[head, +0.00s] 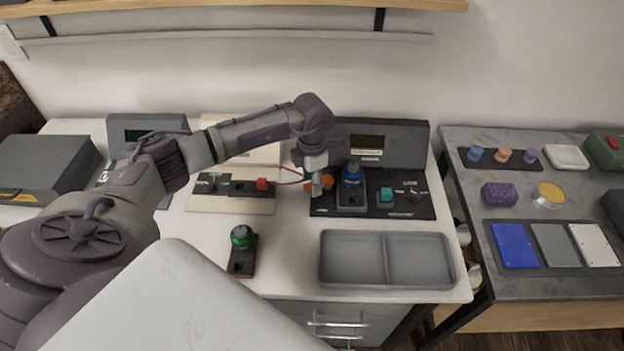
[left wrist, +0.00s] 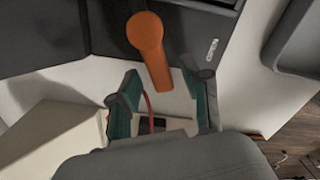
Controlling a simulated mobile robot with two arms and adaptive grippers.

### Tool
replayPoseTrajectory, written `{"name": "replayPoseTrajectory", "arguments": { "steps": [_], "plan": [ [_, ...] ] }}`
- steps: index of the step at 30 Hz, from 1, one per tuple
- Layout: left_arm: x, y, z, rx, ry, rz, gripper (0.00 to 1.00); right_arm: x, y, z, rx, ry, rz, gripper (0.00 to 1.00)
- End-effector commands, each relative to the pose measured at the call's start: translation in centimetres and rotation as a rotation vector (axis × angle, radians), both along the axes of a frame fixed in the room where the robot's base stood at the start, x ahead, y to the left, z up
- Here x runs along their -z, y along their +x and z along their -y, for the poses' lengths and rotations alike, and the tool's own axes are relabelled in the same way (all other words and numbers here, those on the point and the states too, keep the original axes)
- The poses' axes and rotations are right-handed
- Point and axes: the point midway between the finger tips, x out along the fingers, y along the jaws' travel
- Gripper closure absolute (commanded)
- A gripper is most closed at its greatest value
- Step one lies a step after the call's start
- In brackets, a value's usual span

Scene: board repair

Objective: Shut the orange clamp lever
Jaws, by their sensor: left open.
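The orange clamp lever (head: 327,181) shows in the head view at the left end of the black board (head: 425,207), partly hidden by my left gripper. In the left wrist view the orange lever (left wrist: 149,45) is a long bar with a rounded far end, and its near end reaches between the fingertips. My left gripper (head: 316,180) points down at the lever. In the left wrist view the left gripper (left wrist: 164,86) is open, with a teal-padded finger on each side of the lever's near end. I cannot tell whether either finger touches it. My right gripper is not in view.
A blue-topped tool (head: 352,174) and a teal block (head: 386,195) stand right of the lever. A dark display unit (head: 408,145) is behind. A red wire (head: 291,171) runs beside the gripper. A beige board (head: 233,205) lies left, a grey tray (head: 386,233) in front.

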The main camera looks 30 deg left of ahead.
Motion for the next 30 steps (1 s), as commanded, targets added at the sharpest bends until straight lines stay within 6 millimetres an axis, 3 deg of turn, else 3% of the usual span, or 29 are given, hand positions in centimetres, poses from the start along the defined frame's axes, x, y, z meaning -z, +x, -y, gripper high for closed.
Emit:
{"name": "replayPoseTrajectory", "arguments": {
  "steps": [1, 9, 14, 21, 30],
  "plan": [
    [0.0, 0.0, 0.0, 0.0, 0.0, 0.0, 0.54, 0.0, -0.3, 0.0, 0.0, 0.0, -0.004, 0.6],
    [0.0, 0.0, 0.0, 0.0, 0.0, 0.0, 0.99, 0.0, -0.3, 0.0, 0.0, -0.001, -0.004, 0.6],
    [0.1, 0.1, -0.1, 0.01, 0.001, 0.001, 1.0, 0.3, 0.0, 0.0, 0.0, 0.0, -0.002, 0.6],
    [0.2, 0.6, -0.8, 0.186, 0.002, 0.002, 1.0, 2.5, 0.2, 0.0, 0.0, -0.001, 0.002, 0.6],
    [-0.1, 0.6, -0.8, 0.217, 0.002, 0.001, 1.0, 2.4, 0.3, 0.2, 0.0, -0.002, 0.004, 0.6]
  ]
}}
